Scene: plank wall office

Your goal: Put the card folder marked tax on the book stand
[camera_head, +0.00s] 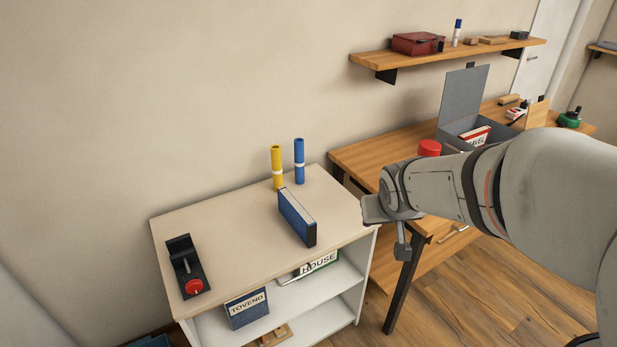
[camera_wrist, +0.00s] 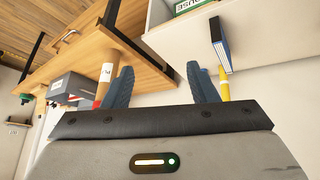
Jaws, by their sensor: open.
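I cannot read the word tax on any folder. A blue folder or box (camera_head: 297,217) stands upright on top of the white cabinet, its marking not readable; it also shows in the wrist view (camera_wrist: 220,42). A blue folder marked TOVEND (camera_head: 247,308) and a green-edged one marked HOUSE (camera_head: 319,264) are on the shelves below. An upright light wood panel (camera_head: 537,113) on the far desk may be the book stand; I cannot tell. My gripper (camera_wrist: 160,67) is open, with nothing visible held between its blue fingers.
The cabinet top (camera_head: 228,250) also holds a yellow tube (camera_head: 277,168), a blue tube (camera_head: 299,161) and a black device with a red knob (camera_head: 188,266). The wooden desk (camera_head: 371,150) carries an open grey box (camera_head: 463,95) with a red-edged folder inside. A wall shelf (camera_head: 447,55) hangs above.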

